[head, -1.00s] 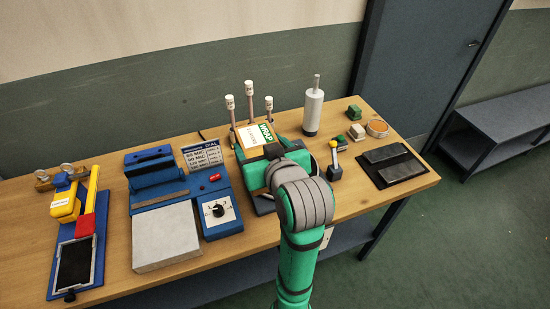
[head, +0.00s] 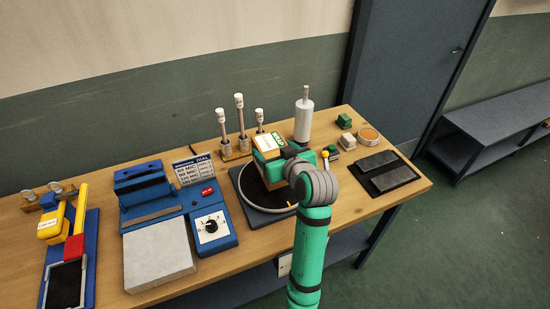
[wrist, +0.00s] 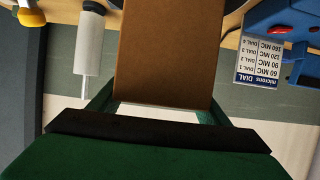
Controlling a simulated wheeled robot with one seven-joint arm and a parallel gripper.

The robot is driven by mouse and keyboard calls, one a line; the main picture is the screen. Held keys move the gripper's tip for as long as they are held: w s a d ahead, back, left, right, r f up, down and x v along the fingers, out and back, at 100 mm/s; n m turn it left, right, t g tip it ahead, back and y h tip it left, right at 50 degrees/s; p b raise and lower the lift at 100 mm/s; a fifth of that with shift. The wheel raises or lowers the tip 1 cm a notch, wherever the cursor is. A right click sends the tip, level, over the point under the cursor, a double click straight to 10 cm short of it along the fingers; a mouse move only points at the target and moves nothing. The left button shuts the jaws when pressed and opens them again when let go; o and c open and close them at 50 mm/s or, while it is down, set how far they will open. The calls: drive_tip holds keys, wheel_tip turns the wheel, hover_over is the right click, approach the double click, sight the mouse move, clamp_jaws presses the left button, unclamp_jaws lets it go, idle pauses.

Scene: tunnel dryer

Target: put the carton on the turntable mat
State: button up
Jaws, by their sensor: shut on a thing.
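The carton (head: 267,142) has a white and orange top with a green label. In the wrist view its brown side (wrist: 170,55) fills the middle between the fingers. My gripper (head: 279,156) is shut on the carton. The turntable mat (head: 256,190) is a dark round disc with a pale rim on a dark square base. In the head view the carton overlaps its back right part. My gripper and arm hide the mat's right side. I cannot tell whether the carton touches the mat.
A blue sealer with a dial (head: 211,226) stands left of the turntable. Several white-capped posts (head: 240,120) and a grey-white cylinder (head: 304,118) stand behind. A yellow-and-red tool (head: 75,245) lies far left.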

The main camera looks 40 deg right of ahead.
drive_tip(key=shift+w+d+f, duration=0.2)
drive_tip(key=shift+d+f, duration=0.25)
drive_tip(key=shift+f, duration=0.05)
drive_tip(key=shift+w+f, duration=0.1)
drive_tip(key=shift+f, duration=1.45)
drive_tip(key=shift+f, duration=0.15)
drive_tip(key=o, duration=1.8)
drive_tip(key=shift+f, duration=0.1)
drive_tip(key=shift+c, duration=0.2)
drive_tip(key=shift+r, duration=0.25)
drive_tip(key=v, duration=1.2)
drive_tip(key=shift+f, duration=0.15)
